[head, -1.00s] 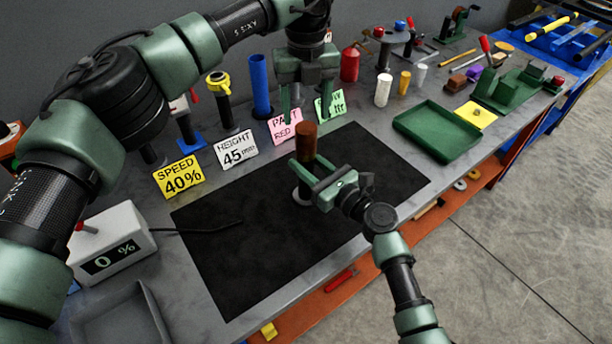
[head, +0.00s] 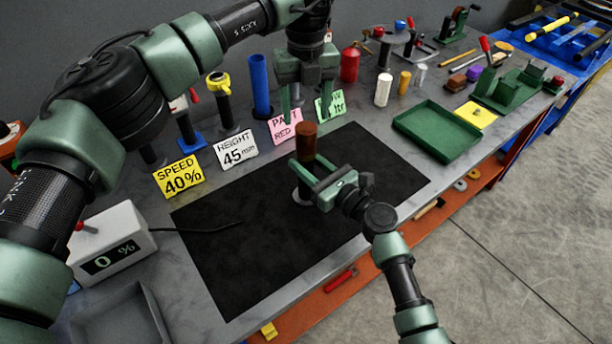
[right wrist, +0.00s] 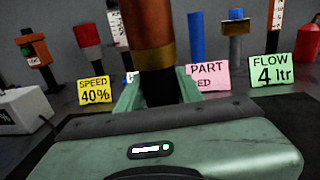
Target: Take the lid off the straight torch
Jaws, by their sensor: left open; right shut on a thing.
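The straight torch (head: 305,162) stands upright over the black mat, with a reddish-brown lid (head: 306,135) as its upper part. My right gripper (head: 307,177) is shut around the dark body below the lid. In the right wrist view the brown lid (right wrist: 148,22) rises above a copper-coloured band, and the dark body (right wrist: 160,88) is between the fingers. My left gripper (head: 306,106) points down, open and empty, above and behind the lid and apart from it. The torch's lower end is partly hidden by my right gripper.
The black mat (head: 240,265) is mostly clear. Behind it stand a yellow speed card (head: 180,177), a white height card (head: 237,149) and a pink part card (head: 285,127). A green tray (head: 437,132) lies to the right, and a control box (head: 112,243) reading 0 % to the left.

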